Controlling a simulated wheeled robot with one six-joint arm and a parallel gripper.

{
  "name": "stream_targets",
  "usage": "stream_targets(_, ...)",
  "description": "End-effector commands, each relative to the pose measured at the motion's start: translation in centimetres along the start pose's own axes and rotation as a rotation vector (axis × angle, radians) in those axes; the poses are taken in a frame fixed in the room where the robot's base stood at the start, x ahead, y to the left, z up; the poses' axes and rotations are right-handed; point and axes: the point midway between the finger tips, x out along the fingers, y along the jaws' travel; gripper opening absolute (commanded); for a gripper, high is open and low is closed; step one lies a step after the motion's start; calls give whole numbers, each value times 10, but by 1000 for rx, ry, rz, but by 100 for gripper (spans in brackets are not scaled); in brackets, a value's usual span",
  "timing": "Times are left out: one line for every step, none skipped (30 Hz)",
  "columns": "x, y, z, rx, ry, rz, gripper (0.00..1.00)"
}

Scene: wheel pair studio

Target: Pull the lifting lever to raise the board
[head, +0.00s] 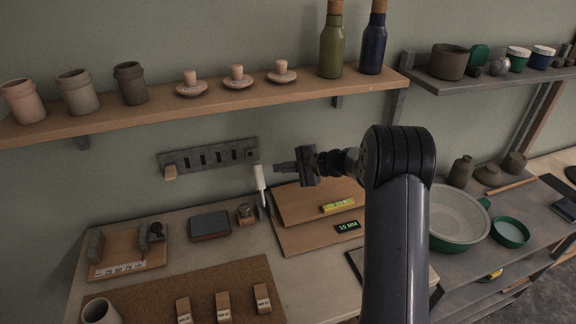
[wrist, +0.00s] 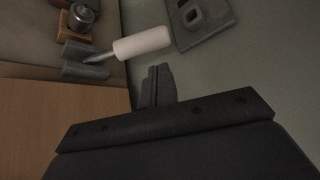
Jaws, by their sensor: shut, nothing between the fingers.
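The lifting lever (head: 260,178) has a white handle and stands upright at the left edge of the wooden board, below the wall rack. In the wrist view the white lever handle (wrist: 143,43) lies just beyond my fingertips, with its grey shaft running left to a grey bracket. The board (head: 297,202) lies over a second wooden sheet and carries a yellow level (head: 338,206). My gripper (head: 277,167) is shut and empty, slightly right of the handle's top. In the wrist view its fingers (wrist: 158,82) are together, apart from the handle.
A dark slotted rack (head: 208,156) is on the wall behind the lever. A small display (head: 347,226) reads 15 MM. A grey-blue block (head: 210,226) and a small metal-topped piece (head: 246,213) sit left of the lever. A shelf (head: 200,110) with pots and bottles hangs above.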

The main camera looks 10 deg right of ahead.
Motion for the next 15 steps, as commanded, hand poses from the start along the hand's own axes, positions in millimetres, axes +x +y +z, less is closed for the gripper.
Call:
stream_targets(11, -1, 2, 1, -3, 1, 0)
stream_targets(16, -1, 1, 1, -3, 1, 0)
stream_targets(23, -1, 1, 0, -3, 1, 0)
stream_targets(28, -1, 1, 0, -3, 1, 0)
stream_targets(33, -1, 1, 1, -3, 2, 0)
stream_targets(39, -1, 1, 1, -2, 1, 0)
stream_targets(42, -1, 1, 0, -2, 0, 0)
stream_targets(46, -1, 1, 0, -2, 0, 0)
stream_targets(49, -1, 1, 0, -2, 0, 0)
stream_targets(52, -1, 1, 0, -1, 0, 0)
stream_targets(54, 0, 1, 0, -1, 0, 0)
stream_targets(56, 0, 0, 0, 0, 0, 0)
stream_targets(57, 0, 0, 0, 0, 0, 0)
stream_targets(57, 0, 0, 0, 0, 0, 0)
stream_targets(58, 0, 0, 0, 1, 0, 0)
